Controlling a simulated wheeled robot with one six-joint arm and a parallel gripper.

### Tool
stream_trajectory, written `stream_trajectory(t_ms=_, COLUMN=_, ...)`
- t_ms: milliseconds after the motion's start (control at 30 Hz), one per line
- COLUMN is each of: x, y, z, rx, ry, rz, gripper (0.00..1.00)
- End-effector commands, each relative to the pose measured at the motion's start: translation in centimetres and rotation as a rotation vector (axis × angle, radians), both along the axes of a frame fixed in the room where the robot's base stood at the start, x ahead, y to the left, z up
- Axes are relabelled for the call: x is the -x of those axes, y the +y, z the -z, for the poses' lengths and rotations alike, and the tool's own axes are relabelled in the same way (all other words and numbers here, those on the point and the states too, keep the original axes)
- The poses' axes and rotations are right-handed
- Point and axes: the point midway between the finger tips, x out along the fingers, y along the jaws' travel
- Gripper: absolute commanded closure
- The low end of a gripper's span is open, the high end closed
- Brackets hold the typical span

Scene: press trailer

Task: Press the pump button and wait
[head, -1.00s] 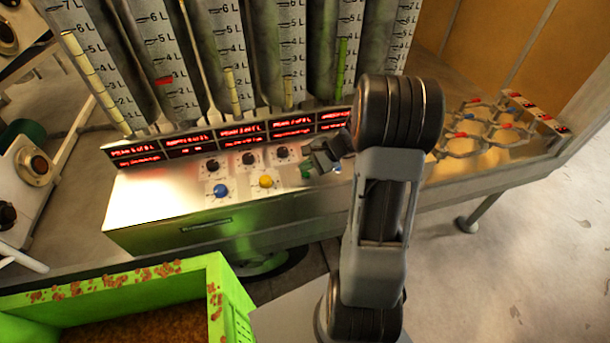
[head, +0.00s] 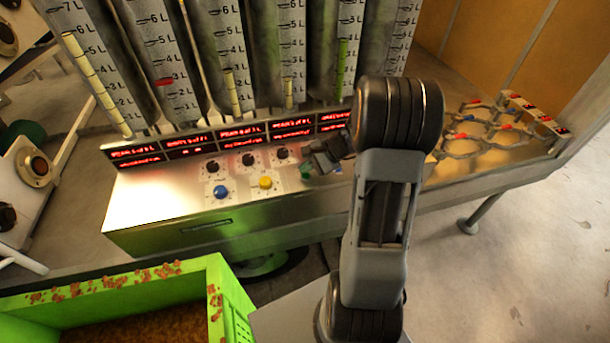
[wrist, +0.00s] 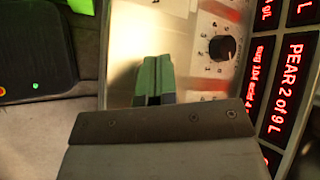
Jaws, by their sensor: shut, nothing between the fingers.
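The steel control panel (head: 150,205) carries a blue button (head: 220,191), a yellow button (head: 265,181) and a green button (head: 306,171), with black knobs (head: 248,159) above them. My gripper (head: 316,165) is shut and empty, at the green button in the head view. Whether its tips touch the button cannot be told, as the gripper partly covers that spot. In the wrist view my gripper's fingers (wrist: 153,78) are together and look green, over the panel beside a black knob (wrist: 222,47). The button itself cannot be made out there.
Red-lit displays (head: 240,132) run behind the knobs, under tall litre-marked tubes (head: 225,60). A bright green crate (head: 225,285) stands at the front left. Round metal holders (head: 480,130) sit on the counter at right. The floor at right is clear.

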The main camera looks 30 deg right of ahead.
Motion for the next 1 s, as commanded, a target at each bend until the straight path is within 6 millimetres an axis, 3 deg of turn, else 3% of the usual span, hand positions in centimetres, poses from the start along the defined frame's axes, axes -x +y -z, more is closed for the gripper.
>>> stream_trajectory(t_ms=1000, x=0.03, y=-0.01, z=0.90, rx=0.000, ry=0.000, rz=0.000, gripper=1.00)
